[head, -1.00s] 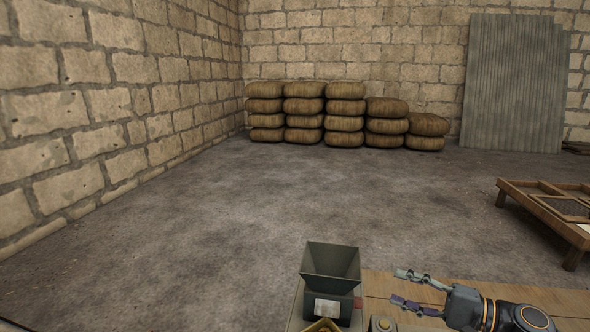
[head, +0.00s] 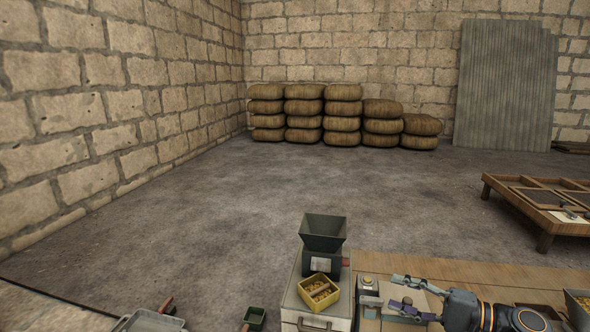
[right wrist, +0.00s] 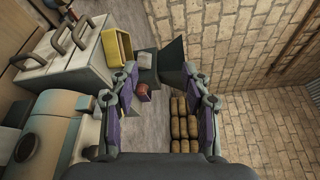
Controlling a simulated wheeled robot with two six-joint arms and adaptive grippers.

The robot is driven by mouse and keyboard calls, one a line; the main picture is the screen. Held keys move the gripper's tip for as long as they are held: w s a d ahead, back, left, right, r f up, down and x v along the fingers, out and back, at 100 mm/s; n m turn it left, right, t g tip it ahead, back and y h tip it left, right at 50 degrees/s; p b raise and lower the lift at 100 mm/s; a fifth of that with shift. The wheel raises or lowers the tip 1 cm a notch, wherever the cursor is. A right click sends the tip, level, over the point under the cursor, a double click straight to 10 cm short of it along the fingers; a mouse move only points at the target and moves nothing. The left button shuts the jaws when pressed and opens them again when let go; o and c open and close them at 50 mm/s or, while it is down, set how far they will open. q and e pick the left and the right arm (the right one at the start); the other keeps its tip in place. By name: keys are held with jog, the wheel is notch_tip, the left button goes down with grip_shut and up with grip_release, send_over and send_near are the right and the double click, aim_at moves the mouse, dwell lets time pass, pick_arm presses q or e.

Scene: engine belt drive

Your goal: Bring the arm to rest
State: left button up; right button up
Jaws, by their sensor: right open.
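My right gripper (head: 398,294) is in the lower right of the head view, over the wooden bench (head: 460,272). Its two fingers are spread apart with nothing between them. In the right wrist view, the open fingers (right wrist: 168,88) frame the dark hopper and the floor beyond. The dark hopper machine (head: 323,240) stands left of the gripper, apart from it. My left gripper does not show in either view.
A yellow bin (head: 319,291) with small contents sits before the hopper on a pale cabinet (head: 291,299). A small button box (head: 368,284) is near the gripper. A low wooden table (head: 520,205) stands at right. Stacked sacks (head: 343,115) line the back wall. The middle floor is clear.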

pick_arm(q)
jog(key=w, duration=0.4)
pick_arm(e)
jog(key=s+a+f+n+g+h, duration=0.2)
jog(key=s+a+f+n, duration=0.15)
jog(key=f, duration=0.35)
jog(key=s+a+f+n+g+h, duration=0.1)
jog(key=s+a+f+n+h, duration=0.15)
jog(key=s+f, duration=0.35)
jog(key=s+a+f+n+g+h, duration=0.2)
jog(key=s+a+f+n+h, duration=0.15)
jog(key=f, duration=0.45)
jog(key=s+d+h, duration=0.6)
jog(key=d+h, duration=0.1)
jog(key=d, duration=0.3)
notch_tip(320, 180, down, 31)
jog(key=s+d+g+b, duration=0.2)
jog(key=d+b, duration=0.1)
jog(key=b, duration=0.2)
pick_arm(q)
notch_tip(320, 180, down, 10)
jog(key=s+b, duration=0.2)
jog(key=b, duration=0.3)
pick_arm(e)
jog(key=s+f, duration=1.9)
jog(key=f, duration=0.3)
jog(key=shift+s+d+f+g, duration=0.15)
jog(key=shift+d+f+g, duration=0.05)
jog(key=shift+d+g, duration=0.2)
